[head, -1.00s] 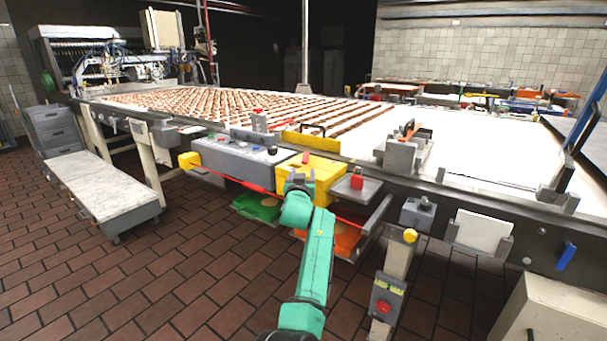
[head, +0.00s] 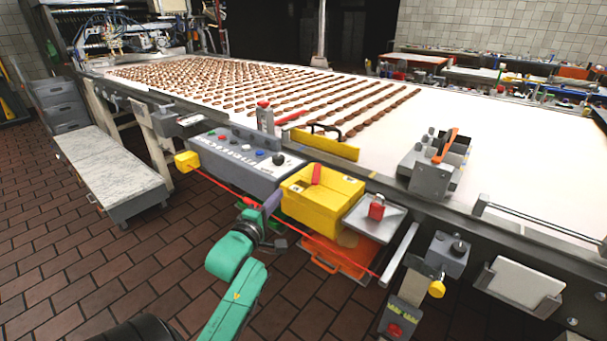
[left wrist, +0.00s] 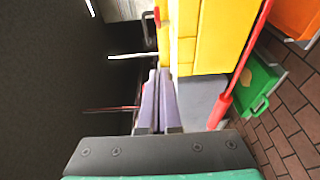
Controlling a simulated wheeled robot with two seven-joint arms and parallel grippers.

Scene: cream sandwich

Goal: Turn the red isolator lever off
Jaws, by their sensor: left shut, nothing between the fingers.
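Several small red parts show, and I cannot tell for sure which is the isolator lever. A red-topped grey upright fitting (head: 265,118) stands behind the grey control box (head: 235,160), at the conveyor's near edge. My left gripper (head: 272,203) is in front of the control box, left of the yellow bin, with purple fingers. In the left wrist view its fingers (left wrist: 158,98) are together and empty, beside yellow bin walls. My right gripper is out of view.
A red cord (head: 335,250) runs along the conveyor's front, close to my gripper. The yellow bin (head: 322,206) stands right of it. A green bin (left wrist: 262,88) shows below in the wrist view. The brick floor (head: 110,270) is open at left.

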